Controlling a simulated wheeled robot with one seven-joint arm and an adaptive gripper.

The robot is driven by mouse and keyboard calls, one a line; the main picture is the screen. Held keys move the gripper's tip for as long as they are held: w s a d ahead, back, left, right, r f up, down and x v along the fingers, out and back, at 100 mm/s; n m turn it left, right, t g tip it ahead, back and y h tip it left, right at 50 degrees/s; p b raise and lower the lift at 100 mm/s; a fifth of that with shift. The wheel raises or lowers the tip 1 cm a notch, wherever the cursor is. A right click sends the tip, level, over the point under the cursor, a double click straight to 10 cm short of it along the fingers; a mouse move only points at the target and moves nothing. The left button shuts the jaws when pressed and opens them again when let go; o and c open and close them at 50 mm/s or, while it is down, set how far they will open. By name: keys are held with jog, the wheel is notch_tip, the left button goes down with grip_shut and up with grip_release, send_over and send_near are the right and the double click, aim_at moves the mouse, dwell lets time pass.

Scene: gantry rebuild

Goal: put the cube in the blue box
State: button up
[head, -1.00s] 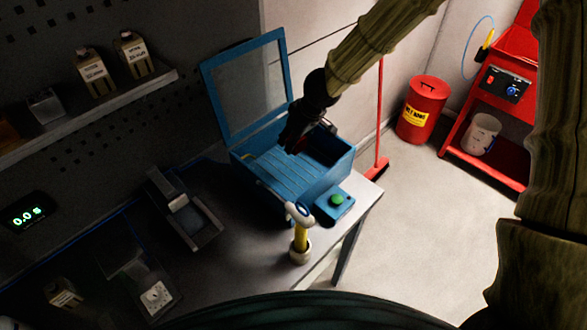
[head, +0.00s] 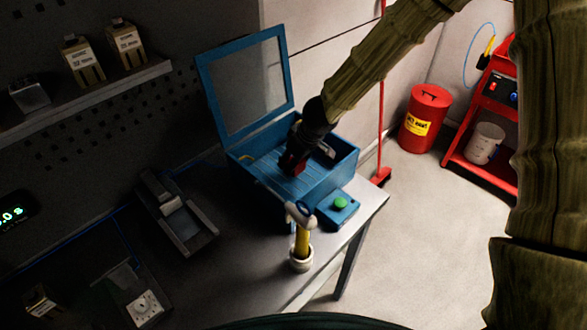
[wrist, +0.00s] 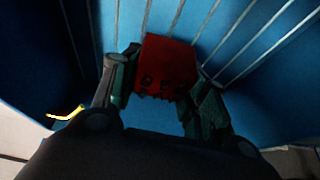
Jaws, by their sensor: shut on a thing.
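The blue box (head: 318,188) stands on the table with its framed, see-through lid (head: 246,84) raised. My gripper (head: 291,168) reaches down into the box's opening from above. It is shut on a red cube (head: 289,163). In the wrist view the red cube (wrist: 167,66) sits between the two fingers of my gripper (wrist: 160,88), above the box's ribbed blue floor (wrist: 215,32). I cannot tell whether the cube touches that floor. My gripper hides part of the box's inside.
A control box with a green button (head: 340,203) is at the box's front right. A yellow-handled tool in a white holder (head: 301,245) stands in front. A grey device (head: 178,215) is to the left. The floor at right is clear before a red bin (head: 424,118).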

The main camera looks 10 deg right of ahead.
notch_tip(320, 180, down, 2)
jog(key=shift+w+f, duration=0.15)
dwell(0.3)
jog(key=o, duration=1.2)
jog(key=p+v, duration=0.5)
jog(key=v, duration=0.7)
jog(key=shift+p, duration=0.4)
